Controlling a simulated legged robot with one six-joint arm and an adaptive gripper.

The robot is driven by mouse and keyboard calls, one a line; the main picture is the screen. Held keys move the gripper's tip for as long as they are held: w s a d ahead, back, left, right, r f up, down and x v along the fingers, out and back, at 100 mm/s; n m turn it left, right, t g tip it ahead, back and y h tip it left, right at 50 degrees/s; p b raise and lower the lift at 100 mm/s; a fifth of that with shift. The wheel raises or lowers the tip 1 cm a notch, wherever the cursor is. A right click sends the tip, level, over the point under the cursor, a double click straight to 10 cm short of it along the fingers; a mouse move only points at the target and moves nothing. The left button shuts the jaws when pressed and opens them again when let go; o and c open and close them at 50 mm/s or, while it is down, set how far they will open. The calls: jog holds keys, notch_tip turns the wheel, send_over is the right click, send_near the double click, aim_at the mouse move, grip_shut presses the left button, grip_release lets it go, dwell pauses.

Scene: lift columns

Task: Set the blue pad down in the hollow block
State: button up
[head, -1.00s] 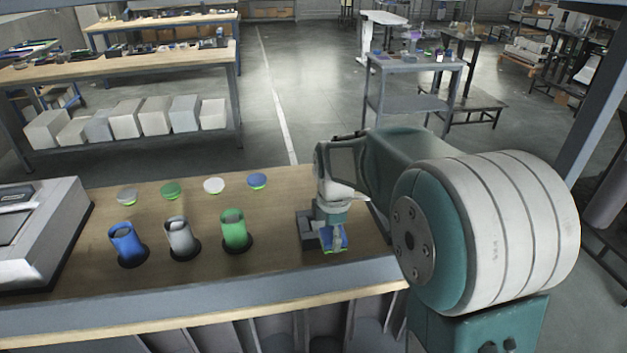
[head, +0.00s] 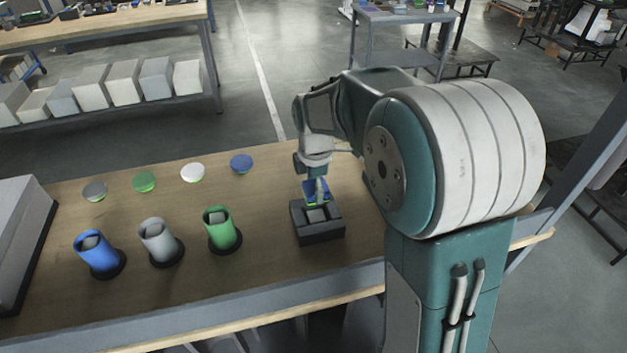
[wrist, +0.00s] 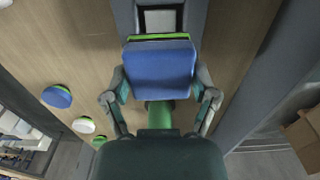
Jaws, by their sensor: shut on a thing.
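My gripper (head: 316,190) is shut on the blue pad (head: 313,186), which has a green edge. In the wrist view the blue pad (wrist: 159,68) lies between the two fingers of my gripper (wrist: 160,92). The dark hollow block (head: 318,231) stands on the table, with a light grey inside. In the head view the pad is at the back of the block's opening and appears above it. In the wrist view the hollow block (wrist: 186,17) lies beyond the pad, partly hidden by it. Whether pad and block touch, I cannot tell.
Blue (head: 98,257), grey (head: 159,246) and green (head: 220,232) cylinders stand on dark bases to the left. Several round discs, one blue (head: 241,163), line the table's back. A grey box (head: 22,235) is at far left. The table between is clear.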

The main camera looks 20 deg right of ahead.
jog(key=shift+f, duration=2.35)
jog(key=shift+d+f, duration=0.1)
jog(key=shift+f, duration=0.45)
dwell(0.8)
dwell(0.4)
jog(key=o, duration=1)
jog(key=shift+c, duration=0.2)
jog(key=shift+r, duration=3.5)
